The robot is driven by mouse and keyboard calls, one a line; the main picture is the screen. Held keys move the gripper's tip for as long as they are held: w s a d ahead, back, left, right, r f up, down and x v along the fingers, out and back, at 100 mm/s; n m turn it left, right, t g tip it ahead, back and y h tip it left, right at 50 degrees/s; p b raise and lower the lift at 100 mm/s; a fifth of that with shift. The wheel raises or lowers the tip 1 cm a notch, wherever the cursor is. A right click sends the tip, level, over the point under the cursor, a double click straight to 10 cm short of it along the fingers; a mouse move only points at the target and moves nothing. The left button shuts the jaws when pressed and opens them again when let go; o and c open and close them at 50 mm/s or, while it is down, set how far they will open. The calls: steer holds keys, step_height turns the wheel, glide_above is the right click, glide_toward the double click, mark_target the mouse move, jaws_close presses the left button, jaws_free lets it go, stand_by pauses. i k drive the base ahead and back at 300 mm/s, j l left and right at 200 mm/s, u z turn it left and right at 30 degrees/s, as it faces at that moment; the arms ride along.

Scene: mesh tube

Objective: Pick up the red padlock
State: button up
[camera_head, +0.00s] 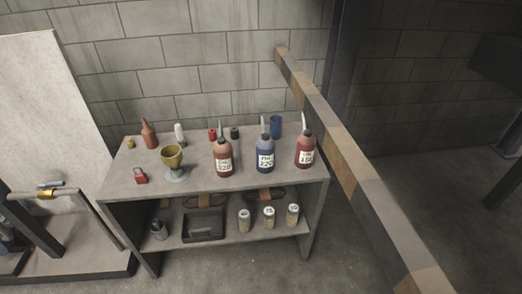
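The red padlock (141,176) is small and sits on the top of the grey two-level table (200,192), near its front left edge. Its shackle points up. A yellow goblet-like cup (173,158) on a pale foot stands to its right, with a small gap between them. I cannot make out my gripper in this view.
Bottles (223,158) and small cans stand right and behind on the top. The lower shelf holds a black tray (204,225) and labelled jars (269,217). A long striped beam (345,165) crosses on the right. Dark equipment (45,232) with a bar stands at left.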

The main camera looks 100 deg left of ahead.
mark_target(141, 178)
steer(key=u, duration=4.45)
